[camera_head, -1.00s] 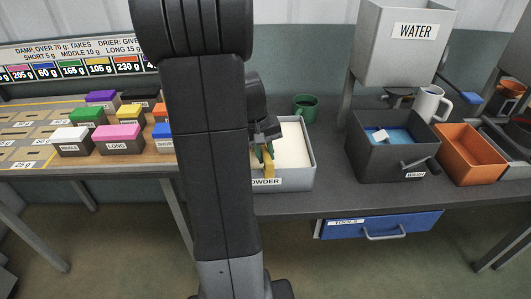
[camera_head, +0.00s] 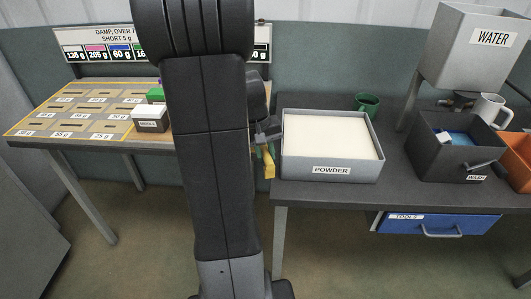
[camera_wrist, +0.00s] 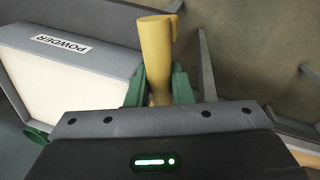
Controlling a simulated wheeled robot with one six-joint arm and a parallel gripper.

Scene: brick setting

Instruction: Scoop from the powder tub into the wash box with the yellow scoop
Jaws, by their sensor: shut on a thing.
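My gripper (camera_head: 264,158) is shut on the yellow scoop (camera_head: 269,168), which hangs in the gap just left of the powder tub. In the wrist view the scoop (camera_wrist: 155,50) sticks out between the green fingertips (camera_wrist: 157,88); I cannot see into its bowl. The powder tub (camera_head: 355,172) is a grey box labelled POWDER, filled with pale, level powder. It also shows at the left of the wrist view (camera_wrist: 75,55). The wash box (camera_head: 432,165), dark grey with a crank handle and blue inside, stands at the right of the bench.
A grey WATER tank (camera_head: 456,65) stands above the wash box. An orange bin (camera_head: 521,165) is at the right edge. A slotted table (camera_head: 75,132) is at left.

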